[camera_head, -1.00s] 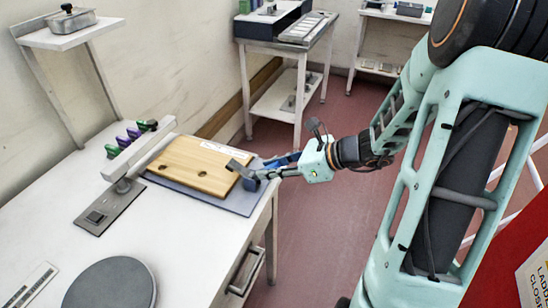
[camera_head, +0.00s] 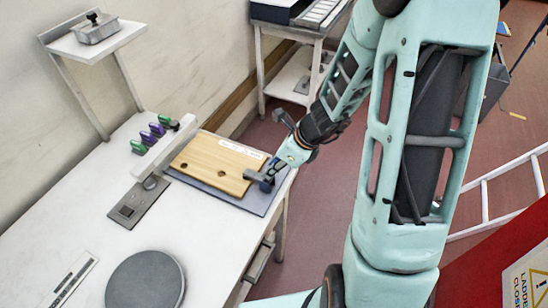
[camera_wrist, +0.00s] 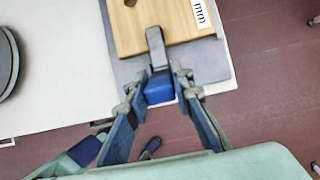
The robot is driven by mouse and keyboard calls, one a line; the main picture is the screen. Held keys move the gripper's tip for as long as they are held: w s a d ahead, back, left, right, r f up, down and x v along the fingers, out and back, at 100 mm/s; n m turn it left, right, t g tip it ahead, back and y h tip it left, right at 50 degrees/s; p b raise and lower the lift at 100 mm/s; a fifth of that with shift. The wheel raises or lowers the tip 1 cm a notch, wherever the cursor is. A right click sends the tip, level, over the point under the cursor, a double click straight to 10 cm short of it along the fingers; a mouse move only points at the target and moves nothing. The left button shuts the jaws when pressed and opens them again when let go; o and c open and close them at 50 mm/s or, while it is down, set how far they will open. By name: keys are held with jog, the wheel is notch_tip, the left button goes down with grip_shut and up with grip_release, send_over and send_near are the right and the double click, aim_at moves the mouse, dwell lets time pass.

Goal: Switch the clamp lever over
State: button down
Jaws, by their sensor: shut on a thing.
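The clamp has a grey metal arm (camera_wrist: 155,45) whose end lies over the edge of the wooden board (camera_wrist: 150,22), and a blue lever (camera_wrist: 160,88). In the head view the clamp's grey arm (camera_head: 252,176) sits at the board's right front corner. My gripper (camera_wrist: 158,92) has its two fingers on either side of the blue lever, shut on it. In the head view my gripper (camera_head: 272,176) comes down from the upper right and partly hides the lever. The clamp's base is hidden.
The board lies on a blue-grey plate (camera_head: 258,205) on the white bench (camera_head: 80,215). A long grey bar (camera_head: 165,148), several green and purple clips and a round grey disc (camera_head: 146,282) stand to the left. A white ladder (camera_head: 490,190) stands right of my arm.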

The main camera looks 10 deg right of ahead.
dwell(0.5)
jog(key=c, duration=1.7)
grip_release()
jog(key=shift+r, duration=0.1)
jog(key=v, duration=1.1)
jog(key=shift+s+d+r, duration=0.1)
jog(key=shift+r, duration=0.3)
jog(key=shift+f, duration=0.1)
